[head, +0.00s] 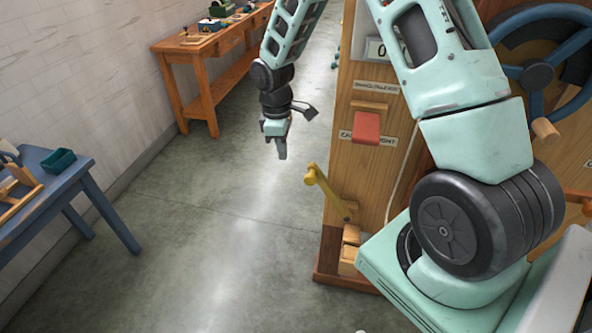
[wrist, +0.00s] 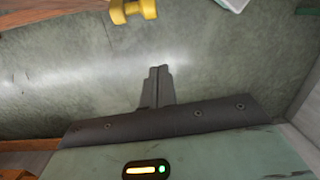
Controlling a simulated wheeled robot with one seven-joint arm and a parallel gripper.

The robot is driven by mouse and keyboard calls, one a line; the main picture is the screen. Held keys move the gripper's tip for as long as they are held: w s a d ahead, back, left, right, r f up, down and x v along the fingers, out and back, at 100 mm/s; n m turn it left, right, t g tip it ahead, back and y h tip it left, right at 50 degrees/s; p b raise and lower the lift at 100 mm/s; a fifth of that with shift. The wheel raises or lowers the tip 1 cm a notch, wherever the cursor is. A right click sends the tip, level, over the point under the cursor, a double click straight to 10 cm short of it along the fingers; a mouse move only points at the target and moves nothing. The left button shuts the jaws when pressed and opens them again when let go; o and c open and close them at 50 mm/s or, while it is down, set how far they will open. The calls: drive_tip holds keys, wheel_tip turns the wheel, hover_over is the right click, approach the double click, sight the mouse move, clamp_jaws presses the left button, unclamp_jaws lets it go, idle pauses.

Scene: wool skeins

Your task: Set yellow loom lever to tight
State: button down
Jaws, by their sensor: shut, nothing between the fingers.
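The yellow lever (head: 330,192) is mounted low on the side of the wooden loom cabinet (head: 371,115). Its arm slants up and left from the pivot to a knob at its free end. In the wrist view part of the yellow lever (wrist: 133,10) shows at the top edge, ahead of the fingers and apart from them. My gripper (head: 282,153) hangs in the air left of the cabinet, above and to the left of the lever's knob. Its fingers (wrist: 159,72) are together and empty. Any tight or loose marking by the lever cannot be read.
A red block-like part (head: 367,128) sticks out of the cabinet above the lever. A blue wheel (head: 540,75) is at the right. A wooden bench (head: 196,42) stands at the back, and a blue table (head: 62,172) at the left. The floor between is clear.

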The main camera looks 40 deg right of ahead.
drive_tip(key=shift+f, duration=0.15)
drive_tip(key=s+d+f+p, duration=0.2)
drive_tip(key=s+f+p, duration=0.1)
drive_tip(key=f, duration=0.5)
drive_tip(key=shift+s+d+p, duration=0.25)
drive_tip(key=shift+d+p, duration=0.15)
drive_tip(key=shift+p, duration=0.2)
